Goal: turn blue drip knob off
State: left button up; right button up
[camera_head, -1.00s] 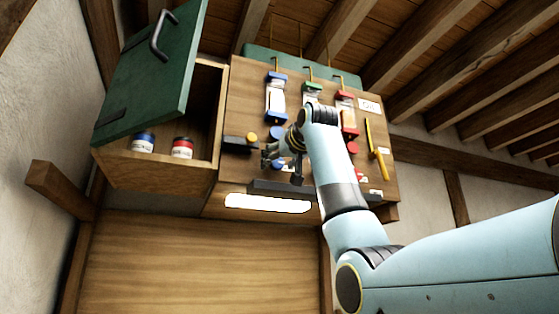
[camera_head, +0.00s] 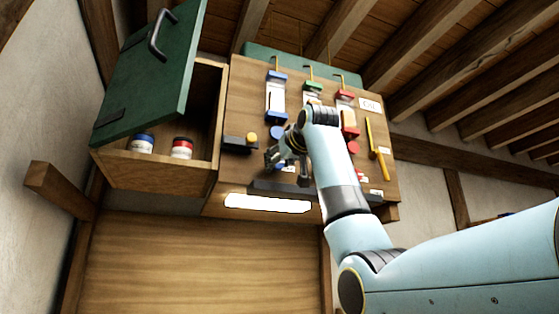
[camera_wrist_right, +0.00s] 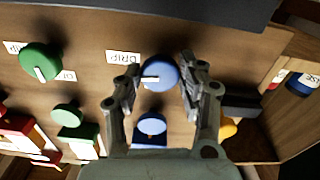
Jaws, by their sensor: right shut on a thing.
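The blue drip knob (camera_wrist_right: 160,73) is a round blue dial with a white pointer mark, beside a DRIP label (camera_wrist_right: 123,57). In the right wrist view its pointer lies roughly level and points left. My right gripper (camera_wrist_right: 158,88) has one finger on each side of the knob and is shut on it. In the head view my right gripper (camera_head: 284,158) is at the lower part of the wooden panel (camera_head: 240,90) and hides most of this knob. My left gripper is not in view.
A second blue knob (camera_wrist_right: 150,124) sits close by, with a green knob (camera_wrist_right: 40,62) on the other side. A dark bar (camera_head: 270,188) and bright lamp (camera_head: 268,203) lie below. The open green door (camera_head: 150,70) and cabinet with blue and red jars (camera_head: 182,148) are left.

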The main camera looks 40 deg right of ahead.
jog(key=n+p, duration=0.3)
jog(key=n, duration=0.2)
jog(key=shift+r+n, duration=0.15)
jog(key=shift+n, duration=0.15)
jog(key=n+p, duration=0.3)
jog(key=n, duration=0.2)
jog(key=shift+d, duration=0.1)
jog(key=n+p, duration=0.1)
jog(key=n, duration=0.1)
jog(key=shift+n, duration=1.6)
jog(key=o, duration=1.1)
jog(key=shift+s, duration=0.1)
jog(key=v, duration=1.2)
